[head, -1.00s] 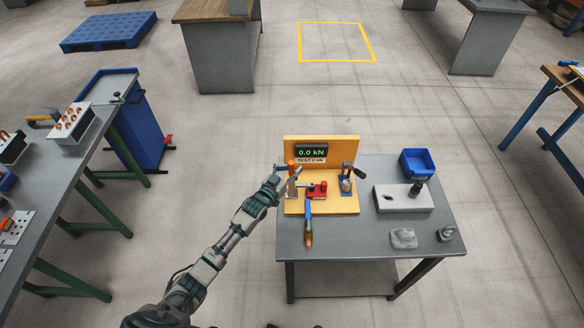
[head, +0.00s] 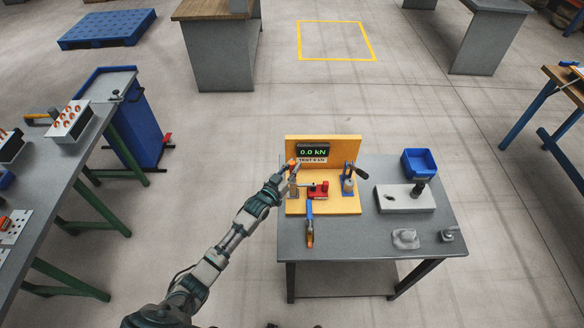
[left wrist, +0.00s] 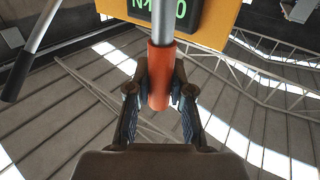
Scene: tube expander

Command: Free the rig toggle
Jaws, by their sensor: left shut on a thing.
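The test rig (head: 345,205) is a yellow-orange board with a back panel, standing on the grey table. Its display (head: 312,152) reads 0.0 kN. The rig toggle's orange-red handle grip (left wrist: 160,75) shows large in the left wrist view, on a pale rod; in the head view the grip (head: 292,162) is small and partly covered. My left gripper (left wrist: 159,92) is shut on this grip, one finger on each side; in the head view the gripper (head: 288,176) is at the rig's left side. A red clamp block (head: 318,190) sits mid-board. My right gripper is not in view.
A black-handled blue clamp (head: 348,180) stands on the rig's right. An orange-and-blue tool (head: 309,225) lies at the rig's front edge. A grey block (head: 404,198), a blue bin (head: 419,162) and small grey parts (head: 405,239) occupy the table's right.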

